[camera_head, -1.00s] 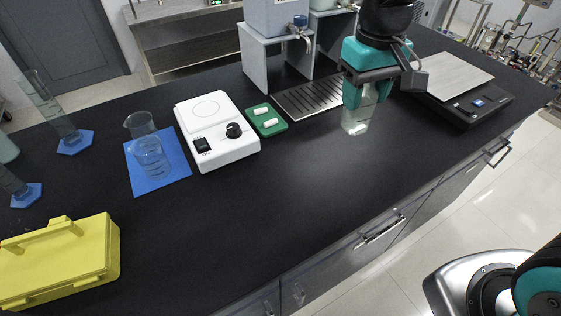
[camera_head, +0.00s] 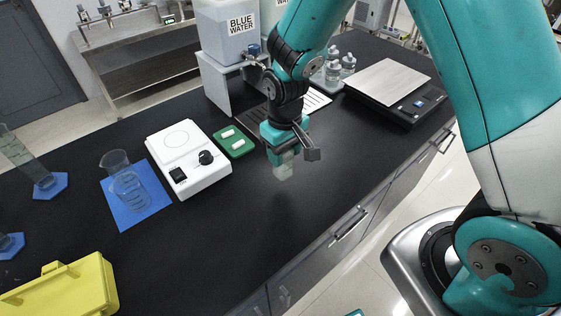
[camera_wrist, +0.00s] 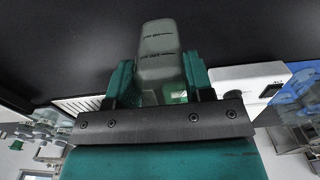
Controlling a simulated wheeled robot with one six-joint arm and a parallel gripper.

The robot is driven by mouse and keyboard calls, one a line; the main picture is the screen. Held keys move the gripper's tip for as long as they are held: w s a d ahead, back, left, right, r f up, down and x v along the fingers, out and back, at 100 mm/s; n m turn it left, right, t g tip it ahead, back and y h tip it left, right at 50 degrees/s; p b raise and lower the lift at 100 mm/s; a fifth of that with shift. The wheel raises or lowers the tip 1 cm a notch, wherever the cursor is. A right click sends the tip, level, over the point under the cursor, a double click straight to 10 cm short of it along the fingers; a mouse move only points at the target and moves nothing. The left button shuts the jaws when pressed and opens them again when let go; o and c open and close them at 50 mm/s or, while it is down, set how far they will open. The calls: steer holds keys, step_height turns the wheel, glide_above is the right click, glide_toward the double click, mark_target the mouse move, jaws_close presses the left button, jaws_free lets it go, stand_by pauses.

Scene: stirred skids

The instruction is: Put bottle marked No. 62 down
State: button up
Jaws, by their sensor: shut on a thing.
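The bottle (camera_head: 284,171) is clear, and its lower part shows below my gripper (camera_head: 284,150) in the head view. In the wrist view the bottle (camera_wrist: 160,55) stands out between the two green fingers of my gripper (camera_wrist: 160,85). The gripper is shut on it. The bottle hangs over the black bench top; whether its base touches the surface I cannot tell. No number on it can be read. The fingers hide its upper part.
The bench top (camera_head: 225,240) around the bottle is clear. To the left are a green tray (camera_head: 236,148) with two white bars, a white stirrer (camera_head: 188,160) and beakers on a blue mat (camera_head: 149,208). A scale (camera_head: 395,85) and several bottles (camera_head: 340,65) stand behind right.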

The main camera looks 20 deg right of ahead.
mark_target(284, 165)
steer(key=shift+f+p, duration=0.4)
steer(key=shift+f, duration=1.95)
steer(key=shift+f, duration=0.1)
steer(key=o, duration=0.9)
